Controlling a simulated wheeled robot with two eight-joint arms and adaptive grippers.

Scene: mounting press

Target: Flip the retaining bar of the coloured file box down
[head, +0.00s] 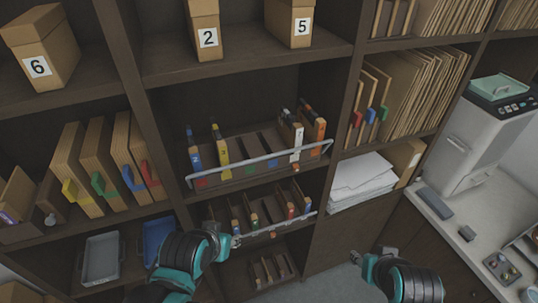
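An upper file box (238,150) stands on the middle shelf, with blue, yellow, white and orange-marked files and coloured patches along its slots. A pale retaining bar (258,160) runs across its front, with a small red knob below its right part. A smaller file box (250,212) below has a similar bar (290,221) and red knob. I cannot tell for sure which one is the coloured file box. My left gripper (232,240) is just below the left end of the lower bar; contact is unclear. My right gripper (359,262) is apart from both boxes, lower right. Both finger gaps are too small to read.
Numbered boxes (208,38) stand on the shelf above. Binders with coloured handles (104,170) fill the left shelf, above grey (101,259) and blue trays. White paper stacks (361,182) are at right, beside a white machine (487,130) on a counter. Shelf uprights flank the boxes.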

